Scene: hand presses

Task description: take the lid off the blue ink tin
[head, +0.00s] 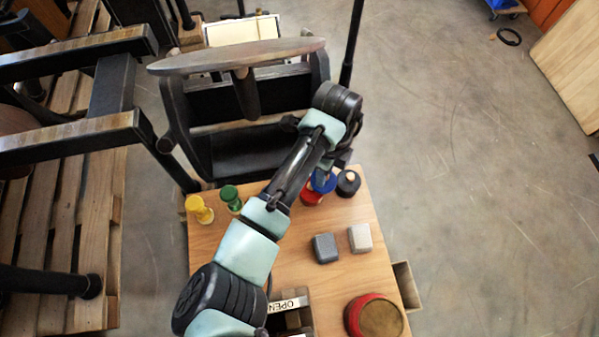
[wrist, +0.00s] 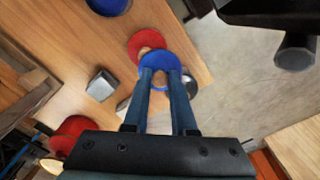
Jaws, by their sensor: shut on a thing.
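My gripper (wrist: 162,78) is shut on a blue round lid (wrist: 160,58), with its fingertips at the lid's middle. The lid also shows in the head view (head: 325,184), partly hidden by my arm, between a red tin and a black tin. In the wrist view it overlaps the edge of the red tin; its height above the table is hard to judge. Another blue round thing (wrist: 108,4) is cut off at the top of the wrist view, apart from the lid. It may be the blue ink tin, but its top is not clear. My arm hides that spot in the head view.
The red tin (head: 311,197) and black tin (head: 348,185) stand close by. A grey block (head: 325,248), a pale block (head: 360,238) and a large red tin (head: 357,317) are nearer. Yellow (head: 199,210) and green (head: 231,199) items stand left. A press (head: 245,100) stands behind.

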